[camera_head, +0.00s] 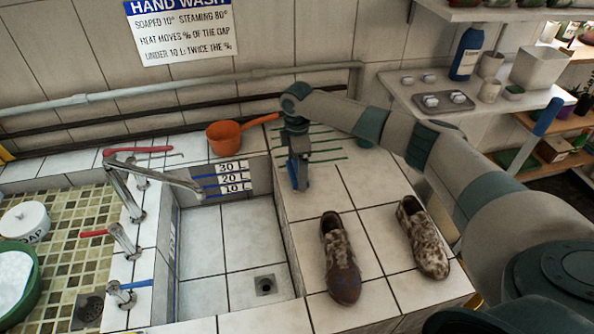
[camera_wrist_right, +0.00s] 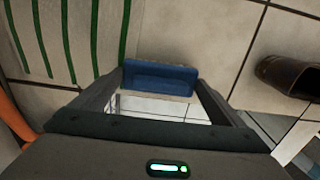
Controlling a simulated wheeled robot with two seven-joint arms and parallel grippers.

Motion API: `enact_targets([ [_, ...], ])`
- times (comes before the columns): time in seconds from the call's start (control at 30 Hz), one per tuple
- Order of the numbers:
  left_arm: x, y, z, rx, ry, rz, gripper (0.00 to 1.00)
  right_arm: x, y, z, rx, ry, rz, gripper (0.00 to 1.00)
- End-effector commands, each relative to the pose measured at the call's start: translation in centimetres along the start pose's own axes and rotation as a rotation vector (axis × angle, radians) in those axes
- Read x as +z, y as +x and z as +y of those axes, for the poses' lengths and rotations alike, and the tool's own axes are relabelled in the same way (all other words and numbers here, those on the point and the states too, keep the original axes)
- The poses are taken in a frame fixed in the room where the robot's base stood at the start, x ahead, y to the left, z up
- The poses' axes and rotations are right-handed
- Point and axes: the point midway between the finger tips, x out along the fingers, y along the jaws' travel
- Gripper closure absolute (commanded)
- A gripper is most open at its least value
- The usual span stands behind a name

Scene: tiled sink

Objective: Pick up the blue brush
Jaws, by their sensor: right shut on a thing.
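The blue brush (camera_head: 301,174) is at the tips of my right gripper (camera_head: 297,166), above the tiled ledge to the right of the basin. In the right wrist view the blue brush (camera_wrist_right: 160,78) spans the gap between the two fingers of my right gripper (camera_wrist_right: 158,85), which are shut on it. Pale bristles may show along its lower edge. I cannot tell whether the brush touches the tiles. My left gripper is not in view.
Two dirty shoes (camera_head: 341,262) (camera_head: 424,240) stand on the ledge nearer me. Green strips (camera_head: 325,143) lie on the tiles behind the gripper. An orange pan (camera_head: 225,138) sits at the back. The tiled basin (camera_head: 225,240) and faucet (camera_head: 150,175) are to the left.

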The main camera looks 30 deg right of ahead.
Motion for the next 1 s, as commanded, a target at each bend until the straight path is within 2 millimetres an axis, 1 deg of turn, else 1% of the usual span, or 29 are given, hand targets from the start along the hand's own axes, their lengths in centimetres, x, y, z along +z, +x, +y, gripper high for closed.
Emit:
enact_targets([
  [0.17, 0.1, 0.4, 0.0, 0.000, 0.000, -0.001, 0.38, 0.0, -0.7, 0.1, 0.002, 0.001, 0.002, 0.32],
  [0.27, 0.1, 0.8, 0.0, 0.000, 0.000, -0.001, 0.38, 0.0, -1.6, 0.1, 0.002, 0.000, 0.002, 0.32],
  [0.43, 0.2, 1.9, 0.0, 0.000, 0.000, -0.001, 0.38, 0.0, -4.1, 0.1, 0.004, -0.001, 0.003, 0.32],
  [0.57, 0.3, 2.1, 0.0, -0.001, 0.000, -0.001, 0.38, 0.9, -5.0, -1.6, 0.002, -0.001, 0.001, 0.32],
  [0.83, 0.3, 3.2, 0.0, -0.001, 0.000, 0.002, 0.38, 2.7, -7.6, -5.5, 0.002, -0.002, 0.001, 0.32],
  [0.93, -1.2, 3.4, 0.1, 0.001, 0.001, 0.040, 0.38, 3.3, -8.6, -6.9, 0.003, -0.002, 0.001, 0.32],
  [1.0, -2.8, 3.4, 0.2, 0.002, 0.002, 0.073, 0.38, 3.8, -9.2, -7.8, 0.002, 0.000, 0.000, 0.32],
])
